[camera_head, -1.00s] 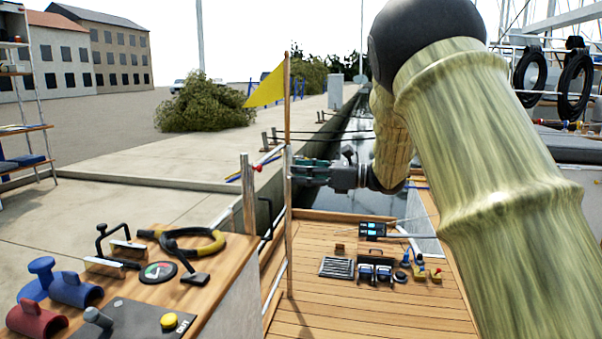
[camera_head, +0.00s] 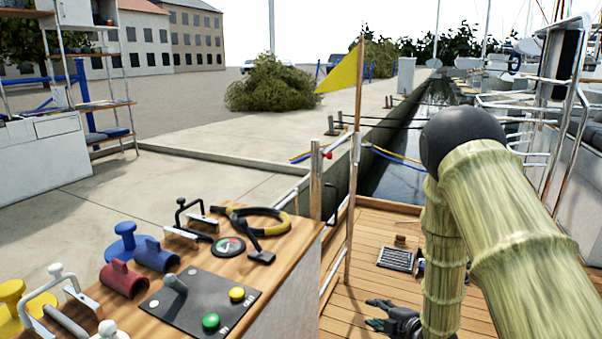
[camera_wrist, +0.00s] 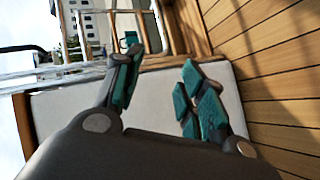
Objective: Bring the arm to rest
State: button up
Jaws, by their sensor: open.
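My gripper (camera_head: 384,318) is low at the bottom of the head view, above the planked deck and to the right of the wooden console. In the wrist view my gripper (camera_wrist: 157,88) has its two teal-padded fingers spread apart, with nothing between them. Beyond the fingers a pale panel (camera_wrist: 70,113) and the deck planks show. My arm bends down from the right side of the head view, and part of the wrist is cut off by the frame's lower edge.
The console (camera_head: 290,262) carries a control panel (camera_head: 205,300) with a lever and buttons, and a black-and-yellow loop (camera_head: 262,220). A pole with a yellow flag (camera_head: 340,74) stands beside it. A slatted grate (camera_head: 396,259) lies on the deck (camera_head: 365,240).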

jog(key=s+f+m+g+h, duration=0.45)
jog(key=s+f+m, duration=0.65)
jog(key=s+f, duration=0.65)
jog(key=s+f+m+g+p, duration=0.25)
jog(key=s+m+g, duration=0.55)
jog(key=s, duration=2.1)
notch_tip(320, 180, up, 37)
jog(key=m+h+p, duration=0.1)
jog(key=p, duration=3.6)
jog(key=shift+s+d+r+m+t, duration=0.2)
jog(key=shift+s+d+m+t, duration=0.1)
jog(key=shift+m+t, duration=0.15)
